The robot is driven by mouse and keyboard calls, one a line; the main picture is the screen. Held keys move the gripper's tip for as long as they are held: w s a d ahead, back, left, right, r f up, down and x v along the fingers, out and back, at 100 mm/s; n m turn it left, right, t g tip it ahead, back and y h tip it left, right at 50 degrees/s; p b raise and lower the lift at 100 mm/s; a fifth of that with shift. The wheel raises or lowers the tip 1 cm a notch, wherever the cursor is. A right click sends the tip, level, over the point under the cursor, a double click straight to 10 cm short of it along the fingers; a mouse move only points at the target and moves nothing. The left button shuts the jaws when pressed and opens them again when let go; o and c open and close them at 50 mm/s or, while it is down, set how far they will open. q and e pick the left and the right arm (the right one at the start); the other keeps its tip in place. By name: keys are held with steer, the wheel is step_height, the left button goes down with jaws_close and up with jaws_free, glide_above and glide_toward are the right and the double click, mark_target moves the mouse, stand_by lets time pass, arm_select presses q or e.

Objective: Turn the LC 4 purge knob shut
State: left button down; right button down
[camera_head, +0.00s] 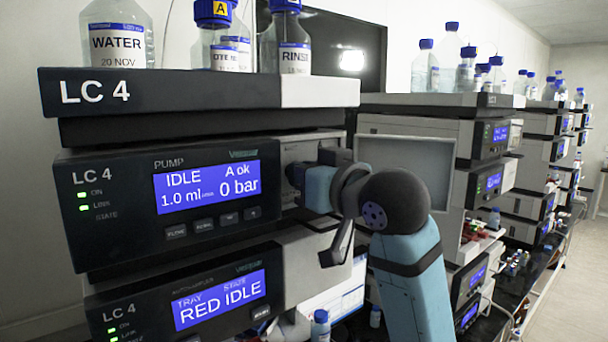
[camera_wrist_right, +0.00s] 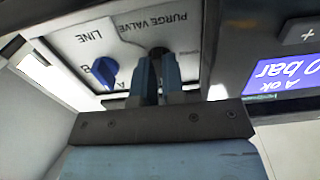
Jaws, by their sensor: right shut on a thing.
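The LC 4 pump (camera_head: 150,235) shows IDLE, A ok, 1.0 ml/min and 0 bar on its blue screen. Its valve panel, at the right of the screen, carries the words PURGE VALVE and LINE in the right wrist view (camera_wrist_right: 125,45). My right gripper (camera_wrist_right: 158,70) reaches this panel with its fingers shut around the dark purge knob (camera_wrist_right: 158,50). The fingers hide most of the knob, so its turn angle cannot be read. In the head view my right gripper (camera_head: 296,178) hides the knob. My left gripper is not in view.
A blue LINE knob (camera_wrist_right: 103,72) sits close beside my right fingers. Bottles, among them WATER (camera_head: 118,40) and RINSE (camera_head: 287,50), stand on the tray (camera_head: 200,92) above the pump. The LC 4 autosampler (camera_head: 180,300) is below. More stacks stand at the right.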

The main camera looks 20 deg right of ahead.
stand_by(0.3)
steer(key=c, duration=1.2)
jaws_free()
